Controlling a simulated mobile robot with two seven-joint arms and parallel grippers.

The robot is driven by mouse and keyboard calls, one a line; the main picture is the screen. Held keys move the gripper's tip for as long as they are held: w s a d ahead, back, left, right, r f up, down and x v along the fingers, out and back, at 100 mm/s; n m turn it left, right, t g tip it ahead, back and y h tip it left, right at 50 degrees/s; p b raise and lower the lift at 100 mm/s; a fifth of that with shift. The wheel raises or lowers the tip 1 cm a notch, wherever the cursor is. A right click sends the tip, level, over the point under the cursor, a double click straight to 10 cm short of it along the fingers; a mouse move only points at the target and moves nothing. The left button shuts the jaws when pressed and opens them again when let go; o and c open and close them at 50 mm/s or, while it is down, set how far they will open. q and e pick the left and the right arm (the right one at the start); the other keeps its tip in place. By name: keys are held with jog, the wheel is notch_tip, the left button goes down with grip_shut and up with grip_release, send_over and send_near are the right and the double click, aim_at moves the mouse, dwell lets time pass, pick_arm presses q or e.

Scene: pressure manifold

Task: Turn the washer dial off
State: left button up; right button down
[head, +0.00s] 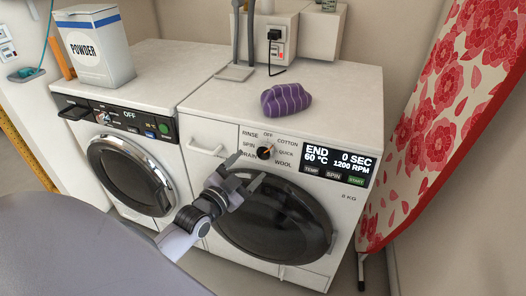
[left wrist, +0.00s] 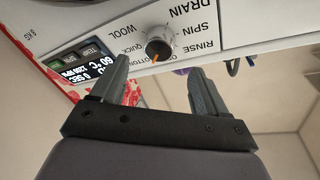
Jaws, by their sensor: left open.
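The washer dial (head: 265,153) is a dark round knob with an orange pointer on the white washer's front panel. Labels around it include OFF at the top, COTTON, QUICK, WOOL, RINSE, SPIN and DRAIN. The pointer slants up and right, roughly toward COTTON, not straight at OFF. The dial also shows in the left wrist view (left wrist: 159,47), upside down. My left gripper (head: 243,172) is open and empty, just in front of and below-left of the dial. In the wrist view its fingertips (left wrist: 159,66) stand apart, with the dial seen between them; contact is not visible.
The washer display (head: 337,161) reads END, 0 SEC, 60 °C, 1200 RPM. A purple striped bundle (head: 286,99) lies on the washer top. A second machine (head: 125,160) with a POWDER box (head: 95,47) stands left. A red floral ironing board (head: 440,120) leans at right.

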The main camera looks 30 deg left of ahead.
aim_at(263, 153)
pick_arm(q)
jog(key=shift+w+b, duration=0.4)
jog(key=shift+w, duration=2.95)
jog(key=c, duration=1)
